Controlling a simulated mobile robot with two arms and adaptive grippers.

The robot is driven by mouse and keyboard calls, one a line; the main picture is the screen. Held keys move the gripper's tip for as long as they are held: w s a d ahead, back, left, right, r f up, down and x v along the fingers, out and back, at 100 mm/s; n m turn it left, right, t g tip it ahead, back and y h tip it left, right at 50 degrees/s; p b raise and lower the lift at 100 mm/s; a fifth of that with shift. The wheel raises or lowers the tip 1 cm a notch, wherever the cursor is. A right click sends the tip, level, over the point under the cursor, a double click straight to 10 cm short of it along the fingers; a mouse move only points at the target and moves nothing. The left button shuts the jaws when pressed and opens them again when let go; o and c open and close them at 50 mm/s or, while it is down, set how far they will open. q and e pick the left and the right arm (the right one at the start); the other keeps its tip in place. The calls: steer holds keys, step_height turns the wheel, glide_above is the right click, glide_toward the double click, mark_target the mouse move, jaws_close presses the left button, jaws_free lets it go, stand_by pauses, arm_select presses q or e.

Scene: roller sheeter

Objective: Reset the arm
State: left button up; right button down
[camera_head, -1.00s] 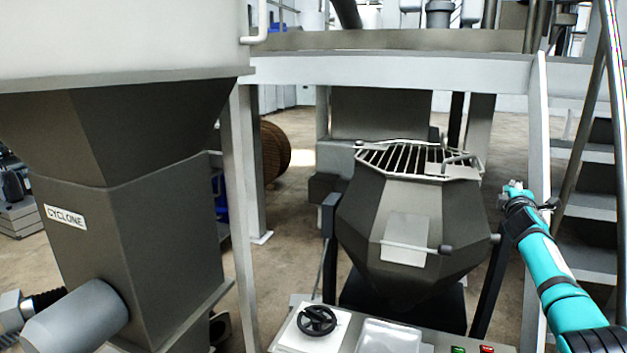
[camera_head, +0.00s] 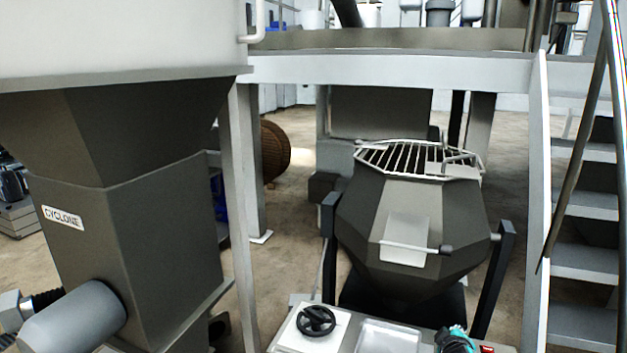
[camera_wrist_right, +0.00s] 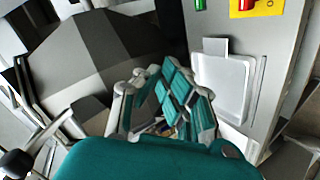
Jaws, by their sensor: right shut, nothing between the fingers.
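My right gripper (camera_head: 455,340) shows teal and black at the bottom edge of the head view, in front of the panel's right part and left of the red button (camera_head: 487,349). In the right wrist view the gripper (camera_wrist_right: 165,105) has its teal fingers shut with nothing between them. Most of the right arm is out of the head view. My left gripper is in neither view.
The grey hopper (camera_head: 405,225) with a barred top stands just behind the panel, which carries a black handwheel (camera_head: 316,321) and a pale tray (camera_head: 388,337). The cyclone (camera_head: 130,230) fills the left. Stairs (camera_head: 585,262) rise at the right.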

steer(key=s+a+f+m+g+y, duration=0.15)
steer(key=s+a+f, duration=0.25)
steer(key=s, duration=0.5)
steer(key=s+a+f+m+g+y, duration=0.1)
steer(key=s+a+f+g, duration=0.2)
steer(key=s, duration=0.6)
steer(key=s+a+r+m+g+y, duration=0.1)
steer(key=s+a+m+g, duration=0.15)
steer(key=s, duration=0.95)
steer(key=s+a+m+g+y, duration=0.1)
steer(key=s+a, duration=0.3)
steer(key=s, duration=0.8)
step_height(320, 180, down, 30)
steer(key=s+f+b, duration=0.1)
steer(key=b, duration=0.4)
steer(key=s+d+f+g+b, duration=0.2)
steer(key=s+d+f+b, duration=0.1)
steer(key=s+f, duration=1.3)
step_height(320, 180, down, 3)
steer(key=shift+s+n, duration=0.3)
steer(key=shift+n, duration=0.1)
steer(key=shift+s+d, duration=0.1)
steer(key=shift+s, duration=0.05)
